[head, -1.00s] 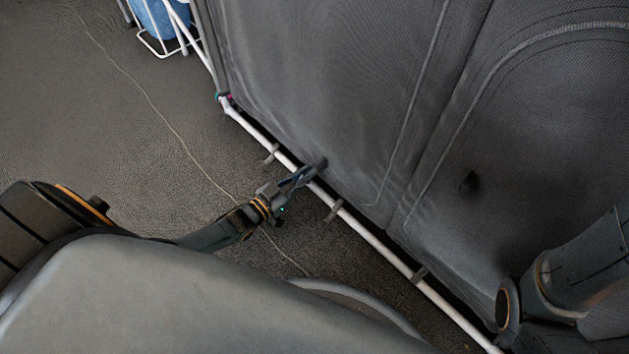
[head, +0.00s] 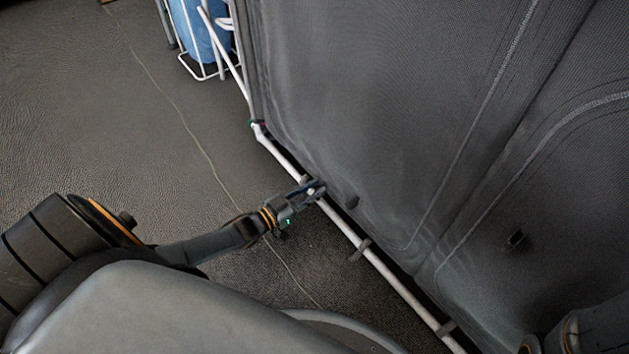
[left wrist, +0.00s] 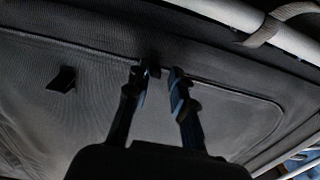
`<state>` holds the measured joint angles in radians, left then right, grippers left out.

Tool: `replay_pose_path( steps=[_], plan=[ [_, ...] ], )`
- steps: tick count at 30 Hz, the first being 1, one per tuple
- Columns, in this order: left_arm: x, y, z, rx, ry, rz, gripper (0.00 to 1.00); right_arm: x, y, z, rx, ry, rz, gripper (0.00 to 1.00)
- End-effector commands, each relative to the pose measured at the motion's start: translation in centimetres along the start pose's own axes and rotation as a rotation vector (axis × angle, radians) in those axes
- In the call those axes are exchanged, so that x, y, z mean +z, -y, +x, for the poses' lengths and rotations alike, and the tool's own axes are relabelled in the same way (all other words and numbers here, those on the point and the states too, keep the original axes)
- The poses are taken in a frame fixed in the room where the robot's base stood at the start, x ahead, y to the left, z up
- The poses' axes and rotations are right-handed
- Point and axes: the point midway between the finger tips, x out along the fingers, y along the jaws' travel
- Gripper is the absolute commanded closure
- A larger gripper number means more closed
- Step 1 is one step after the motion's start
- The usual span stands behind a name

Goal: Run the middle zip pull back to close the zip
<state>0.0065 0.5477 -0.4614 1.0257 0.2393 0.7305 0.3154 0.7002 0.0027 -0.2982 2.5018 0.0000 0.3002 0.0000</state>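The grey fabric wall (head: 400,90) has pale curved seam or zip lines. A second dark tab (head: 517,238) is farther right on the fabric; a dark tab also shows left in the wrist view (left wrist: 62,80). My right gripper is out of view.
A white rail (head: 400,289) with dark straps runs along the fabric's foot. A white wire rack with a blue item (head: 200,30) stands at the top. The dark floor on the left is clear except for a thin pale line (head: 185,120).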

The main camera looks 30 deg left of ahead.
Motion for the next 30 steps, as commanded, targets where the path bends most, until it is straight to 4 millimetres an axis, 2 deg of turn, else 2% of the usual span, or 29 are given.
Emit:
replay_pose_path(
  steps=[9, 13, 17, 24, 30],
  plan=[
    [0.0, -0.2, 0.0, 0.003, -0.001, 0.0, 0.67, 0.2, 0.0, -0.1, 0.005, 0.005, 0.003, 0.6],
    [0.1, -0.2, -0.9, 0.004, 0.001, 0.0, 0.67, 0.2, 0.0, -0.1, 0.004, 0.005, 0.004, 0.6],
    [0.2, -0.2, -3.0, 0.003, 0.004, 0.001, 0.67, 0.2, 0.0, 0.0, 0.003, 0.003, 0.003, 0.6],
    [0.1, -0.1, -8.2, 0.003, 0.003, 0.0, 0.67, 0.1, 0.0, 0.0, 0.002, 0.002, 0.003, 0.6],
    [0.1, 0.0, -11.1, 0.001, 0.002, 0.0, 0.67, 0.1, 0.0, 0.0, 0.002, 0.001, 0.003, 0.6]
  ],
)
